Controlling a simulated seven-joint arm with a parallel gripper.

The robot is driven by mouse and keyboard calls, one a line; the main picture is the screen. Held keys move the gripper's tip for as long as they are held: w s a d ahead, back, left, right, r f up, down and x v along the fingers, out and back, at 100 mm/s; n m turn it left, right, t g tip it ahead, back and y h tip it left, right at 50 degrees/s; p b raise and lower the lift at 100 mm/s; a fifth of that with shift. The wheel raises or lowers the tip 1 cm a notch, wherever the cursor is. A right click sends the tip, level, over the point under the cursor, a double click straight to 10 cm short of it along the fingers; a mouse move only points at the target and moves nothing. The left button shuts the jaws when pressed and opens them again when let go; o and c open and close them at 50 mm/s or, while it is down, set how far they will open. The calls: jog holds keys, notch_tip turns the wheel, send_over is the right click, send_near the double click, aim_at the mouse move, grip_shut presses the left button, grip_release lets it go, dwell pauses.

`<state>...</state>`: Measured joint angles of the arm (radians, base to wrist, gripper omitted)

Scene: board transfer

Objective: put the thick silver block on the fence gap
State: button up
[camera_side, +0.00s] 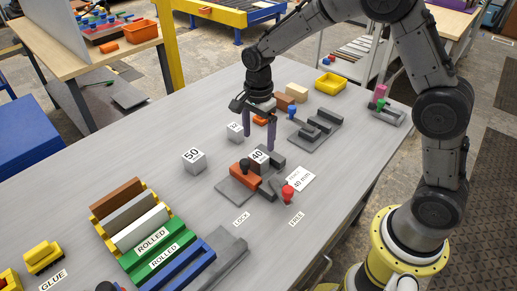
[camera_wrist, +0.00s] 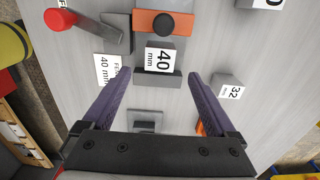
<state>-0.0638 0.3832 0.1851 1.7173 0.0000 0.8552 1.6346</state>
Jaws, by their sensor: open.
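Three silver cube-like blocks show in the side view, labelled 50 (camera_side: 195,161), 40 (camera_side: 259,156) and 32 (camera_side: 235,132). The 50 block looks largest; it and the 32 block stand apart on the table. The 40 block sits at the fence fixture (camera_side: 232,190), between its orange slide (camera_side: 244,176) and grey fence bar (camera_wrist: 158,79). My gripper (camera_side: 259,146) is open and empty above the fixture, pointing down. In the wrist view its fingers (camera_wrist: 160,73) are spread wide, with the 40 block (camera_wrist: 160,58) ahead between their tips. I cannot tell its exact height above the block.
A red-knobbed lever (camera_side: 288,192) and a white 40 mm card (camera_side: 299,180) lie beside the fixture. A grey stepped fixture (camera_side: 316,128) and a yellow bin (camera_side: 331,83) stand behind. A rack of coloured bars (camera_side: 140,230) is front left. The table's left middle is clear.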

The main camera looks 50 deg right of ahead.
aim_at(259, 156)
jog(key=shift+r, duration=1.55)
jog(key=s+d+r+n+t, duration=0.1)
jog(key=s+r+n+t, duration=0.1)
jog(key=s+r+n, duration=0.45)
jog(key=s+d+r+n+t, duration=0.1)
jog(key=s+n, duration=0.4)
jog(key=s, duration=0.5)
jog(key=s+r+n+t, duration=0.2)
jog(key=s+r+n, duration=0.2)
jog(key=s, duration=0.6)
jog(key=shift+d+r+n+t, duration=0.15)
jog(key=shift+d+n+t, duration=0.2)
jog(key=shift+n, duration=0.9)
